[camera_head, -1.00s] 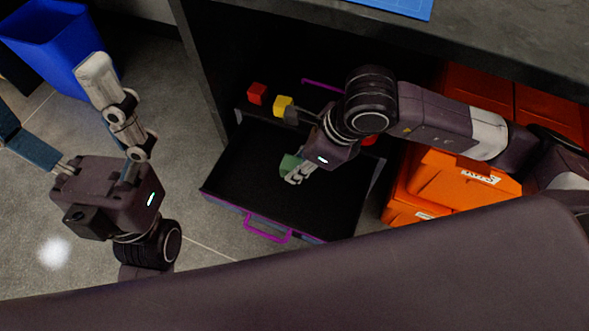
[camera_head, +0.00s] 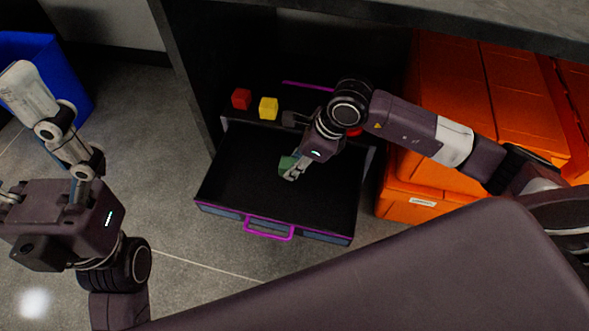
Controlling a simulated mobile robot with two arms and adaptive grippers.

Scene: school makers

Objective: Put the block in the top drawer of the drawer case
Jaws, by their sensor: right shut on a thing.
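The drawer case (camera_head: 285,83) stands under the dark worktop, partly in shadow. Its top drawer (camera_head: 235,165) is pulled out, with a black inside and a purple handle (camera_head: 268,229) at the front. My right gripper (camera_head: 290,173) points down over the open drawer and is shut on a green block (camera_head: 286,163). The block is partly hidden by the fingers. I cannot tell whether it touches the drawer floor. My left gripper (camera_head: 35,150) is at the left, away from the drawer, with its fingers spread and one cut off by the picture edge.
A red block (camera_head: 241,98) and a yellow block (camera_head: 268,107) sit behind the drawer on the case. Another red thing (camera_head: 354,132) shows behind my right wrist. Orange crates (camera_head: 425,190) stand close to the drawer's right. A blue bin (camera_head: 50,75) is at far left.

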